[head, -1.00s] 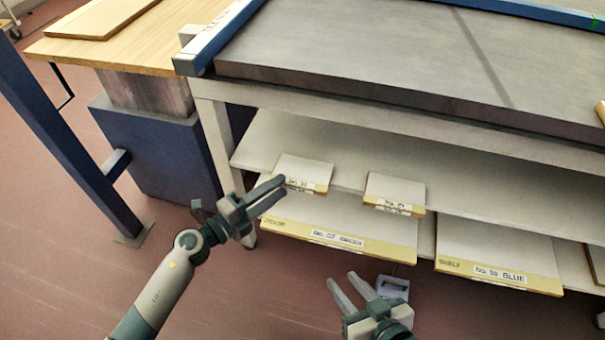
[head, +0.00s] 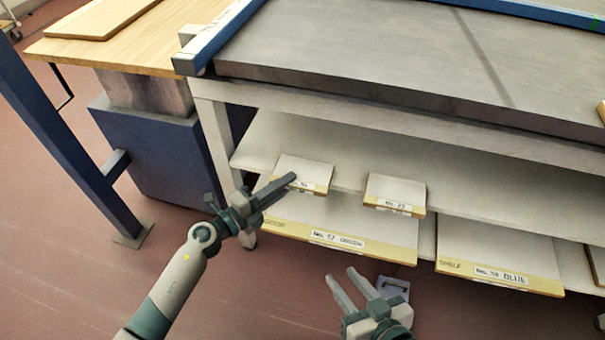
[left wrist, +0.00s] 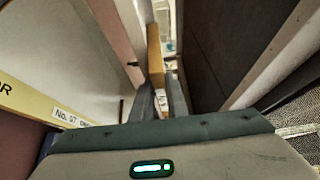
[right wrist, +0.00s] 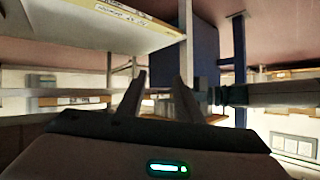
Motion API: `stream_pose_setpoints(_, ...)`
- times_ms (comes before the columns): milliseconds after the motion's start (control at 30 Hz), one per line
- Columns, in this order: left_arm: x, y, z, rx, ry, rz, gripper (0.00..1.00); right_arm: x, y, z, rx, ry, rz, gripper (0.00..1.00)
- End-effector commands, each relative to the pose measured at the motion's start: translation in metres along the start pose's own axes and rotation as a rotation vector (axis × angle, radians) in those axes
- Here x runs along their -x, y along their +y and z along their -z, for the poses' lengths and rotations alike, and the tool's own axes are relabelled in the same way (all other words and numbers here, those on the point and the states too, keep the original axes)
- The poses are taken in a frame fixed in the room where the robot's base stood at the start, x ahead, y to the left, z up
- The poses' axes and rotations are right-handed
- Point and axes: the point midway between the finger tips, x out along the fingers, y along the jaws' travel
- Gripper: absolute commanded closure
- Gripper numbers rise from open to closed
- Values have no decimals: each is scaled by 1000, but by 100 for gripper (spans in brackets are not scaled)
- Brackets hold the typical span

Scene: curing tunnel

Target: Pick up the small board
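Two small pale boards with yellow, labelled front edges lie on the rack's upper shelf in the head view: the left small board (head: 305,170) and the right small board (head: 396,190). My left gripper (head: 289,181) is at the front left corner of the left small board and covers part of its label. In the left wrist view, its fingers (left wrist: 161,90) stand apart, with the board's yellow edge (left wrist: 155,62) seen edge-on in line with the gap. I cannot tell whether they touch it. My right gripper (head: 343,275) is open and empty, low in front of the rack.
Larger boards, the green-labelled board (head: 340,220) and the blue-labelled board (head: 495,250), jut out below. The thick grey slab (head: 400,60) overhangs the shelf. A blue post (head: 60,140) stands left.

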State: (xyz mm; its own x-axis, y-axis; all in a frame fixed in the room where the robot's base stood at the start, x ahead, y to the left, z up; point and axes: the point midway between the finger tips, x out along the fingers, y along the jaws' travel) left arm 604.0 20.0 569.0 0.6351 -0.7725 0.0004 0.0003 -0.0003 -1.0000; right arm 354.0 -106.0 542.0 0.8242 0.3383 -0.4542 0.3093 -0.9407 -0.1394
Motion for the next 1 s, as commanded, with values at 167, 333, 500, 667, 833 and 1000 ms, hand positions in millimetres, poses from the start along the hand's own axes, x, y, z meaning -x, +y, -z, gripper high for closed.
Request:
stream_pose_setpoints(167,0,0,0,0,0,0,100,0,0,0,0,0,0,68)
stream_pose_setpoints(333,0,-1,0,0,0,0,100,0,0,0,0,-2,0,68)
stream_pose_setpoints(500,0,-5,0,0,0,0,100,2,1,-6,-5,-38,-3,68)
stream_pose_setpoints(667,0,-13,-1,-1,-1,0,100,6,6,-21,-17,-127,-13,68)
stream_pose_setpoints(833,0,-25,0,-1,1,1,100,16,12,-43,-34,-252,-23,68)
stream_pose_setpoints(1000,0,-52,-1,-4,0,1,100,30,25,-59,-31,-398,-57,68)
